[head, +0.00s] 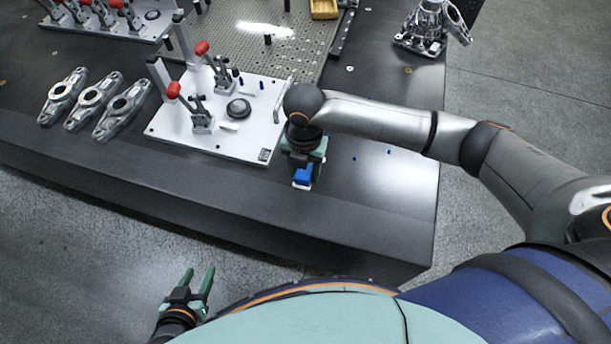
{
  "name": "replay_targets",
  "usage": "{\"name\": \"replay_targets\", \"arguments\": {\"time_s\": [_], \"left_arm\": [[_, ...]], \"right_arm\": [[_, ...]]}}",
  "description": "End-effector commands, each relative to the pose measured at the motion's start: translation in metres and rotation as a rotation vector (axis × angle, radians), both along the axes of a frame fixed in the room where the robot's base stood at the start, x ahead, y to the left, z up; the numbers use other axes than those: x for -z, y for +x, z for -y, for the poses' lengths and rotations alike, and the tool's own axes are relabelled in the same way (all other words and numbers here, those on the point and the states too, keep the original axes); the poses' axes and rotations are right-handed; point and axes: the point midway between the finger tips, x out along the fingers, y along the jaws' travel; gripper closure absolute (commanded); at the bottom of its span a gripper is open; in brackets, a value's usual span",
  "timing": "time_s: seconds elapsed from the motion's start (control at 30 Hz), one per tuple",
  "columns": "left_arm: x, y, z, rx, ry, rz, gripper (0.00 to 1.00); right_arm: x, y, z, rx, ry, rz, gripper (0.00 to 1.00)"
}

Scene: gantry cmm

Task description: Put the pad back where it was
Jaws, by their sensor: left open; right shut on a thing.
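A small blue and white block (302,178), which looks like the pad, is at the front of the dark table, just right of the white fixture plate. My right gripper (303,171) points down over it and is shut on it. The arm and wrist hide part of the grip, and I cannot tell whether the block touches the table. My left gripper (201,279) is open and empty, low over the floor in front of the table.
The white fixture plate (170,128) carries red-handled clamps (174,90) and a black disc (238,108). Several metal link parts (122,112) lie left of it. A perforated plate (290,45) and a metal fitting (425,27) are behind. The table's front right (390,190) is mostly clear.

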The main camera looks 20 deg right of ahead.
Motion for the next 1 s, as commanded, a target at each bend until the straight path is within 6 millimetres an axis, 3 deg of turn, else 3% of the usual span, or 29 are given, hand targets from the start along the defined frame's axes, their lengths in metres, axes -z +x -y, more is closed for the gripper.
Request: {"name": "replay_targets", "arguments": {"time_s": [0.27, 0.47, 0.83, 0.87, 1.0], "left_arm": [[0.004, 0.000, 0.000, 0.000, 0.000, 0.000, 0.50], [0.006, 0.000, 0.000, 0.000, 0.000, 0.000, 0.50], [0.006, 0.000, 0.000, 0.001, 0.001, -0.001, 0.50], [0.006, 0.000, 0.000, 0.001, 0.001, -0.001, 0.50], [0.006, 0.000, 0.000, 0.001, 0.001, -0.001, 0.50]], "right_arm": [[0.019, 0.013, 0.007, 0.002, -0.001, -0.002, 1.00], [0.046, 0.011, 0.006, -0.001, -0.001, -0.002, 1.00], [0.050, 0.011, 0.006, -0.001, 0.000, 0.000, 1.00], [0.050, 0.011, 0.006, -0.001, 0.000, 0.000, 0.49], [0.049, 0.011, 0.006, -0.001, 0.000, 0.000, 0.33]]}}
